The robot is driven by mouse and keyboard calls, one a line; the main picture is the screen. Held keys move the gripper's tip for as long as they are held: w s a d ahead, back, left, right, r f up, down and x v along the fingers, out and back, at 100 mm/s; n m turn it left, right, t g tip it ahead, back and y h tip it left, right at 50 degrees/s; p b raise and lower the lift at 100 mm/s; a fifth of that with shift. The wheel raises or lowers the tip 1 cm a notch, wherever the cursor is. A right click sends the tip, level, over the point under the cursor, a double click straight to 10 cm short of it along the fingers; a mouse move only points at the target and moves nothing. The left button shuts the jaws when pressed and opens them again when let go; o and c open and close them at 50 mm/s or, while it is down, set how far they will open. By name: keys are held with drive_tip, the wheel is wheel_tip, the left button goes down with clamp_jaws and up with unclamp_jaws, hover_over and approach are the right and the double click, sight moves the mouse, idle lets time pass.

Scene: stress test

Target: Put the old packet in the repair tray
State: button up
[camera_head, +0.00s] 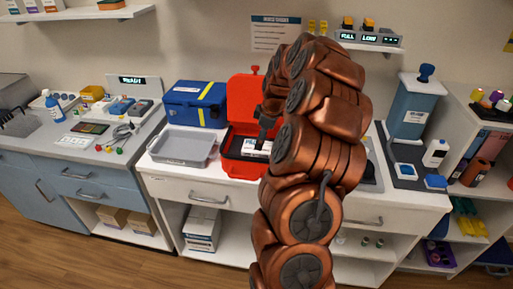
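A small white packet with dark print (257,148) lies inside an open red case (234,158) on the white counter. I cannot tell whether it is the old packet. My gripper (264,136), dark and small in the view, points down into the case just above the packet. My copper arm hides part of it, and I cannot see whether the fingers are apart or touch the packet. A grey shallow tray (183,147), seemingly the repair tray, sits left of the red case and looks empty.
A blue box with a yellow stripe (194,103) stands behind the tray. The red lid (243,96) stands up behind the case. A bench with cables and small tools (105,133) is at left.

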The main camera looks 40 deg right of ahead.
drive_tip(key=shift+p+x, duration=0.4)
drive_tip(key=shift+x, duration=2.25)
drive_tip(key=shift+c, duration=0.2)
drive_tip(key=c, duration=1)
drive_tip(key=shift+r, duration=0.1)
